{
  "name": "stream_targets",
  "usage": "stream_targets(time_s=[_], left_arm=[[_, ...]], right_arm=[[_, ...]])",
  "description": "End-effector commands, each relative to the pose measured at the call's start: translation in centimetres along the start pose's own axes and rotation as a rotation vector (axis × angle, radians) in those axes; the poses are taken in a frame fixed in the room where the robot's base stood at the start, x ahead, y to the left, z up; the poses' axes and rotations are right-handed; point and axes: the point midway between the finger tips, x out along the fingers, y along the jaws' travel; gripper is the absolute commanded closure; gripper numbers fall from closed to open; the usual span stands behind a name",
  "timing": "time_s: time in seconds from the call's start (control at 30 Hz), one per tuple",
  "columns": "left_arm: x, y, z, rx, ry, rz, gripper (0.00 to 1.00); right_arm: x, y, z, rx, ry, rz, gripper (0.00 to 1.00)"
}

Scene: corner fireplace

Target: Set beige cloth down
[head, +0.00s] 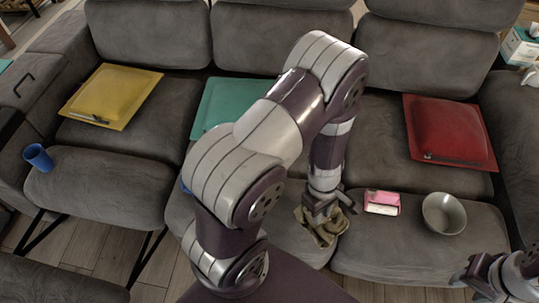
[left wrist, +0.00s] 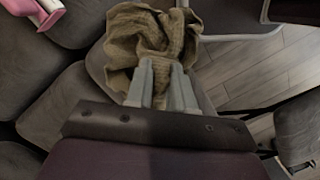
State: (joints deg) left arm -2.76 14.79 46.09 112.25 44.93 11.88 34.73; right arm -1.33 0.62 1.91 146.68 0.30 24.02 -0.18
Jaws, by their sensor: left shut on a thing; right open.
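The beige cloth (head: 318,228) hangs crumpled from my left gripper (head: 324,203), over the front of the grey sofa seat, left of a pink and white box. In the left wrist view, the cloth (left wrist: 150,45) bunches around the fingertips of my left gripper (left wrist: 162,85), which are shut on it. I cannot tell from these views whether the cloth touches the seat. My right gripper (head: 470,279) is at the lower right of the head view, open and apart from the cloth.
The pink and white box (head: 382,203) and a grey bowl (head: 443,214) sit on the seat to the right. A blue cup (head: 38,157) is at the left. Seat surface in front of the box looks clear.

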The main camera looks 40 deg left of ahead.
Motion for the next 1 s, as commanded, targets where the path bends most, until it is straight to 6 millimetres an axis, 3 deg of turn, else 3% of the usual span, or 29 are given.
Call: stream_targets(time_s=[0.53,0.73,0.9,1.0], left_arm=[[4.7,2.6,-10.6,-0.005,0.0,0.002,1.0],[5.6,2.9,-12.1,-0.003,-0.002,0.0,1.0],[8.7,2.9,-12.5,-0.002,-0.001,-0.001,1.0],[9.4,2.9,-12.6,-0.002,-0.001,0.001,1.0]], right_arm=[[1.2,0.0,0.1,0.0,0.0,0.0,0.57],[1.4,0.0,0.2,0.0,0.0,0.0,0.57],[2.8,0.0,0.3,0.0,0.0,0.0,0.57],[2.9,0.0,0.3,0.0,0.0,0.0,0.57]])
